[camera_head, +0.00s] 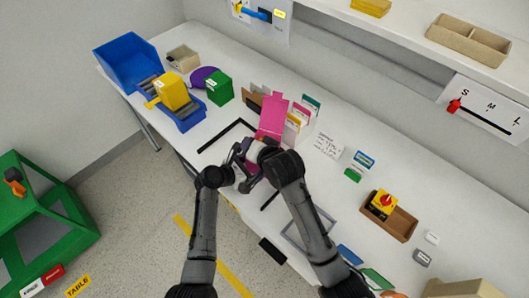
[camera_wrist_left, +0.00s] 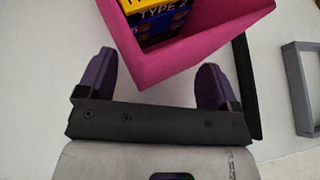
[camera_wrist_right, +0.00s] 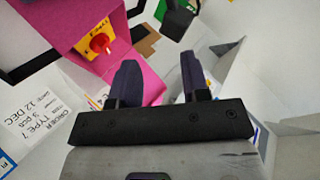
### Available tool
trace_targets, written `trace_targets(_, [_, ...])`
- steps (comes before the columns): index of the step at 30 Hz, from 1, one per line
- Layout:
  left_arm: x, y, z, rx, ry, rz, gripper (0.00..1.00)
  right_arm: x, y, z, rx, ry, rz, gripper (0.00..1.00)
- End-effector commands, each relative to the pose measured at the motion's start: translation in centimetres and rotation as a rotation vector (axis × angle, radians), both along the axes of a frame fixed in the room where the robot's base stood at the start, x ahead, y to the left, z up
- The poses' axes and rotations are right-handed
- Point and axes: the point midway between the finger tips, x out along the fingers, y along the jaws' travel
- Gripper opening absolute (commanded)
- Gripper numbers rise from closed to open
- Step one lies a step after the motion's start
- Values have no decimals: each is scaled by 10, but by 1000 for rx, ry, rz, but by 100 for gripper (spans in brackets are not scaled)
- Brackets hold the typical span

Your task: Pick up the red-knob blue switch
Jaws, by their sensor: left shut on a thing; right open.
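A switch with a yellow face and red knob (camera_wrist_right: 102,42) sits inside a pink box (camera_wrist_right: 72,28) in the right wrist view. In the left wrist view the pink box (camera_wrist_left: 178,62) holds a yellow and dark blue body marked TYPE 2 (camera_wrist_left: 160,18). My right gripper (camera_wrist_right: 160,72) is open and empty, beside the box. In the head view the pink box (camera_head: 274,105) stands behind both grippers. Another yellow switch with a red knob (camera_head: 384,203) sits in a brown tray (camera_head: 398,226).
A grey frame (camera_head: 312,238) lies at the front. Cards (camera_head: 329,146) lie right of the pink box. A shelf (camera_head: 400,30) overhangs the back.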

Motion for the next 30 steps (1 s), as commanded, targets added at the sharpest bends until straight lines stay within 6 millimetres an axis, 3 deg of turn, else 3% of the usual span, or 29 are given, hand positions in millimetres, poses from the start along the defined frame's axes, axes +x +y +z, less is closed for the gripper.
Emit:
trace_targets(1, [0,-2,0,-2,-1,0,72,17,8,15,4,-2,-9,43])
trace_targets(3, [0,-2,0,-2,-1,0,72,35,19,25,-4,36,-15,43])
trace_targets(9, [0,-1,1,-2,-1,0,72,63,25,13,-155,326,-8,43])
trace_targets(14, [0,-2,1,-2,-1,0,72,70,14,12,-281,551,-21,43])
trace_targets(21, [0,-2,1,-2,-1,0,72,68,-9,26,-407,792,-64,43])
trace_targets(27, [0,-2,1,-2,-1,0,72,65,-20,35,-453,889,-87,43])
trace_targets(30, [1,-2,1,-2,-1,0,72,64,-22,28,-462,912,-91,43])
